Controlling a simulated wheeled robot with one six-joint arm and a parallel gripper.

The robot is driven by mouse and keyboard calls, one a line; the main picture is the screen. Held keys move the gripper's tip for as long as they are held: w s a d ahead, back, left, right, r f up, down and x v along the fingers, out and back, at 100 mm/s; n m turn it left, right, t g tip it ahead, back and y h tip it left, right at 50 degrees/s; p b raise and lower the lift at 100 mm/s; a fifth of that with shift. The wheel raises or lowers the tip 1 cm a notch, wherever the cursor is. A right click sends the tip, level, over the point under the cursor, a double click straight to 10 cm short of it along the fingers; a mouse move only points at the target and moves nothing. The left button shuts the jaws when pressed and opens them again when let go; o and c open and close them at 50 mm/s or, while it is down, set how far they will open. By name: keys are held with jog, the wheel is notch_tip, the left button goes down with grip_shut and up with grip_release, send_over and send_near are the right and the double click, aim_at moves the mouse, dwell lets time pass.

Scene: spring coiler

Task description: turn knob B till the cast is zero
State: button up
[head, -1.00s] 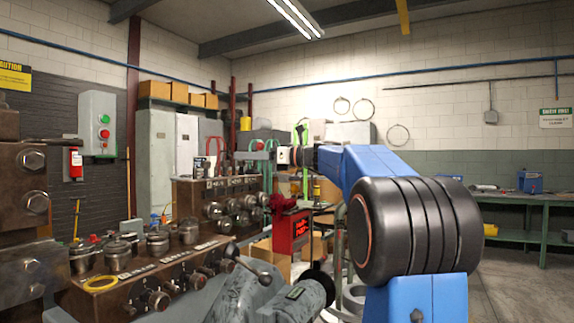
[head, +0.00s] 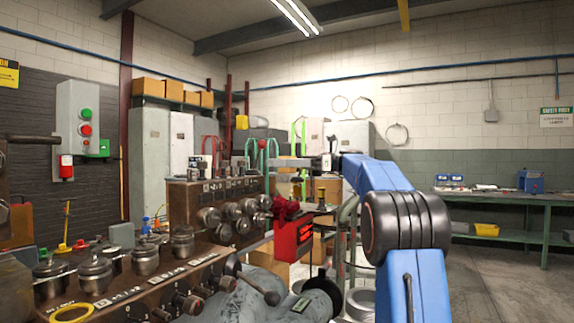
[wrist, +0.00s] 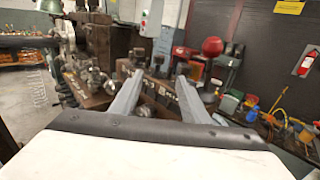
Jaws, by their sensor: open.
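The brown coiling machine has a rear panel (head: 185,200) with several round metal knobs (head: 225,230) and a nearer panel with knobs (head: 222,283) along its front. The labels are too small to read, so I cannot tell which knob is B. My gripper (head: 292,163) is raised near the rear panel's right end, apart from the knobs. In the wrist view, the two grey fingers of my gripper (wrist: 160,79) are spread with nothing held between them.
A black ball-ended lever (head: 258,290) sticks out from the nearer panel. A green workbench (head: 510,197) stands at the right. The grey floor (head: 500,285) before it is clear.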

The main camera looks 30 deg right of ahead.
aim_at(224, 169)
jog(key=shift+d, duration=0.2)
jog(key=s+a+m+t+h, duration=0.7)
jog(key=s+a+m+t, duration=0.15)
jog(key=t, duration=0.25)
jog(key=x, duration=1.8)
jog(key=shift+r, duration=0.4)
jog(key=shift+a, duration=0.1)
jog(key=shift+y, duration=0.3)
jog(key=c, duration=1.1)
